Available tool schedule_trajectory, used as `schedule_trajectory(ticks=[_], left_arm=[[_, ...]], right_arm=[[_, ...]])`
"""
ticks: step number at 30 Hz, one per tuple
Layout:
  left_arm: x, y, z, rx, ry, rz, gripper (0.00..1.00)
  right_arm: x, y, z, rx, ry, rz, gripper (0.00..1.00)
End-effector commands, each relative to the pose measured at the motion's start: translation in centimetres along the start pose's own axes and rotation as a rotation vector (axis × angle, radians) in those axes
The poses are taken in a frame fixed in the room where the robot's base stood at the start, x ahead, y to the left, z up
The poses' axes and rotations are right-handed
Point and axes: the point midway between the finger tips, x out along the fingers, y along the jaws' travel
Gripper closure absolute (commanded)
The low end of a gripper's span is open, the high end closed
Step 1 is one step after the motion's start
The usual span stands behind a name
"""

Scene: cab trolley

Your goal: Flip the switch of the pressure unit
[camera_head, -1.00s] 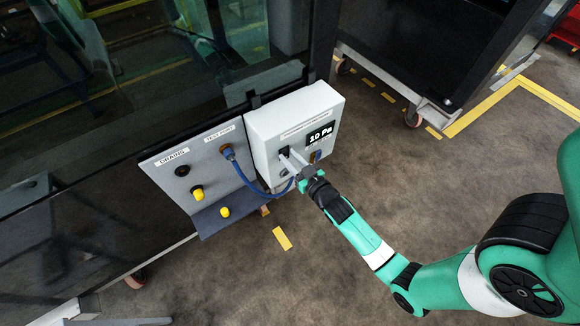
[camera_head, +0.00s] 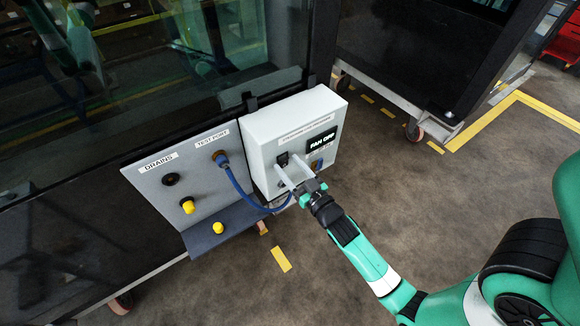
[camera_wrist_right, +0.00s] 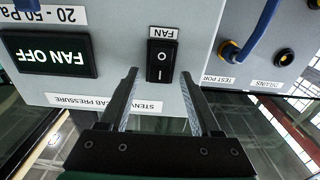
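The pressure unit (camera_head: 299,117) is a white box hung on the dark cab. Its display (camera_head: 321,142) reads FAN OFF, and it shows upside down in the right wrist view (camera_wrist_right: 49,54). The black rocker switch (camera_wrist_right: 162,61), labelled FAN, is on the unit's front face; in the head view the switch (camera_head: 283,160) is just above my fingers. My right gripper (camera_head: 286,174) is open and empty at the unit's front. In the right wrist view its two fingers (camera_wrist_right: 158,77) stand apart, one on either side below the switch; contact cannot be told. My left gripper is not in view.
A blue hose (camera_head: 238,186) runs from the test port on the grey panel (camera_head: 154,176) towards the unit's lower front. A dark trolley (camera_head: 432,62) on casters stands at right. Floor between is open.

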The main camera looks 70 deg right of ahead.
Motion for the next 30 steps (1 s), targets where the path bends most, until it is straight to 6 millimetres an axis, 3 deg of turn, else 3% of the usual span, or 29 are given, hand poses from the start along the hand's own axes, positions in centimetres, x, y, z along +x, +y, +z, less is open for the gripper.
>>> schedule_trajectory(ticks=[10, 22, 30], left_arm=[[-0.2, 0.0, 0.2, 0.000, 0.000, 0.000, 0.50], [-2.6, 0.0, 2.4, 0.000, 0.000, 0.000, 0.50], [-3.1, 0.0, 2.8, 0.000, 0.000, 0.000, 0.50]], right_arm=[[-1.0, 0.0, 0.2, 0.001, -0.002, 0.000, 0.36], [-9.7, 0.0, 0.7, 0.000, -0.002, -0.001, 0.36], [-11.7, 0.0, 0.0, -0.001, 0.000, -0.001, 0.36]])
